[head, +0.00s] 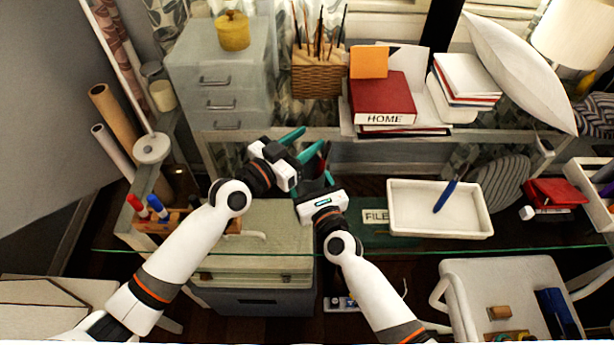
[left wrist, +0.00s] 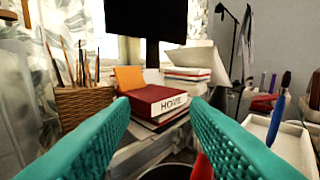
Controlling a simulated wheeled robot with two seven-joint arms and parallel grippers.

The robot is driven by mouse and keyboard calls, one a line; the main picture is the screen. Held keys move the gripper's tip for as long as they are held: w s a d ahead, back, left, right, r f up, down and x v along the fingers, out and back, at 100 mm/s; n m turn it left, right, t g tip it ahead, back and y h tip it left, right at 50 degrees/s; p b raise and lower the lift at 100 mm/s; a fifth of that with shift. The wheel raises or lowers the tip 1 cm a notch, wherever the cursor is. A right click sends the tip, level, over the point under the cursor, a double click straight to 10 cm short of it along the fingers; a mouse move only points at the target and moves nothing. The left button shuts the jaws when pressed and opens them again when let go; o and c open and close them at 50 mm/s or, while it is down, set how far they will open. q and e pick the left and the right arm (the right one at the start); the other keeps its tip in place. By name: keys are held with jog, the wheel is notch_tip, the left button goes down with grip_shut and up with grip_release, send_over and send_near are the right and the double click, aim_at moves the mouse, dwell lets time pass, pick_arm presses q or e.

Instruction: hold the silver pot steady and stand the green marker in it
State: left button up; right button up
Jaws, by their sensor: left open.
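My left gripper (head: 303,144) is open, and its two teal fingers spread wide with nothing between them in the left wrist view (left wrist: 160,115). My right gripper (head: 316,176) is just below it, close to the glass desk. Its fingers are partly hidden and I cannot tell whether they hold anything. A dark round opening with a pale rim (left wrist: 176,172) shows at the bottom of the left wrist view; it may be the silver pot, mostly hidden. A red item stands beside or in it. I cannot make out the green marker.
A red HOME book (head: 383,98) and a wicker pencil basket (head: 318,80) stand behind. A white tray (head: 470,226) with a blue pen (head: 446,195) lies to the right. Red and blue markers (head: 146,207) stand at the left.

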dwell(0.3)
pick_arm(q)
notch_tip(320, 180, up, 10)
dwell(1.0)
pick_arm(e)
jog(key=o, duration=1.1)
jog(key=v, duration=1.2)
jog(key=shift+d+f, duration=0.1)
